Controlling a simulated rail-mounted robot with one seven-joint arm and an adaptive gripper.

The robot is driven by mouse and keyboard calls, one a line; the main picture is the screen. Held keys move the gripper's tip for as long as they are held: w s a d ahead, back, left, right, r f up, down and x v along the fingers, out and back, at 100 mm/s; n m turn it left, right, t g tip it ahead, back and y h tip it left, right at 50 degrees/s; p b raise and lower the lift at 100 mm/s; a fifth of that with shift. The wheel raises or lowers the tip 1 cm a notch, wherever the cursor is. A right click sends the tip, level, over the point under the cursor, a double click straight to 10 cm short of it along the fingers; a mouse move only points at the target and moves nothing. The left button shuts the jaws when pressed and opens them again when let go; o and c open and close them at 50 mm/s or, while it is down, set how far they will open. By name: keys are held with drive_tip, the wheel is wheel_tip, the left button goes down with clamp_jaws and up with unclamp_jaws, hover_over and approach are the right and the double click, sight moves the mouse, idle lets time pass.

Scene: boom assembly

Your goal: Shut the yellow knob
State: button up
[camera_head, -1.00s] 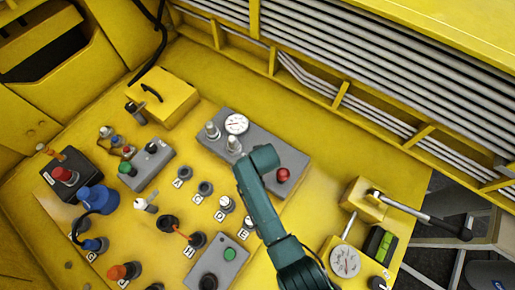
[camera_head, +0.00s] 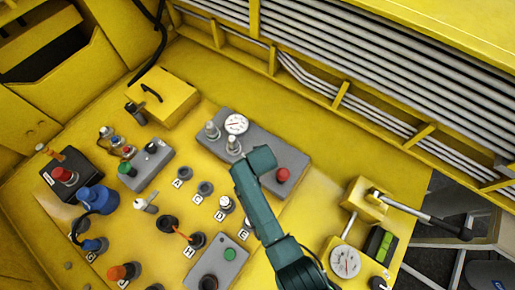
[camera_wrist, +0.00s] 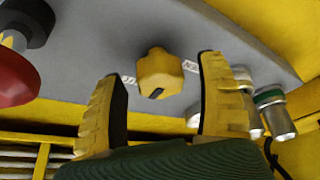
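The yellow knob (camera_wrist: 160,74) sits on the grey panel in the wrist view, with a dark slot in its lower face and small white labels on either side. My gripper (camera_wrist: 160,100) is open. Its two yellow-and-black fingers stand apart, one on each side of the knob in the picture, and nothing is between them that I can tell is held. Contact is not visible. In the head view the grey panel (camera_head: 222,148) shows, but the knob and my fingers are hidden by my own dark green arm.
A red button (camera_head: 282,175) is on the panel right of my arm; it also shows in the wrist view (camera_wrist: 14,78). Metal knobs (camera_head: 233,145) and a dial gauge (camera_head: 236,124) are to the left. A lever (camera_head: 422,214) extends at the right. Several other controls crowd the lower left.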

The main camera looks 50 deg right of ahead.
drive_tip(key=shift+r, duration=0.1)
drive_tip(key=v, duration=1.2)
drive_tip(key=w+a+r+n+t+p, duration=0.1)
drive_tip(key=w+a+r+t+p, duration=0.2)
drive_tip(key=r, duration=0.6)
drive_tip(key=w+a+r+n+t+p, duration=0.1)
drive_tip(key=w+a+r+t, duration=0.2)
drive_tip(key=w+a+r, duration=0.5)
drive_tip(key=w+a+r+n+t+p, duration=0.1)
drive_tip(key=w+r+n+t+p, duration=0.15)
drive_tip(key=r, duration=0.85)
drive_tip(key=s+a+r+n+t, duration=0.1)
drive_tip(key=s+r+t, duration=0.2)
drive_tip(key=r, duration=0.6)
drive_tip(key=s+a+r+n+t+y, duration=0.1)
drive_tip(key=s+r+t, duration=0.3)
drive_tip(key=r, duration=0.5)
drive_tip(key=s+a+r+n+t+y, duration=0.1)
drive_tip(key=s+a+r+t, duration=0.2)
drive_tip(key=r, duration=0.5)
drive_tip(key=shift+s+a+r, duration=0.25)
drive_tip(key=shift+s+r, duration=0.1)
drive_tip(key=shift+r, duration=0.05)
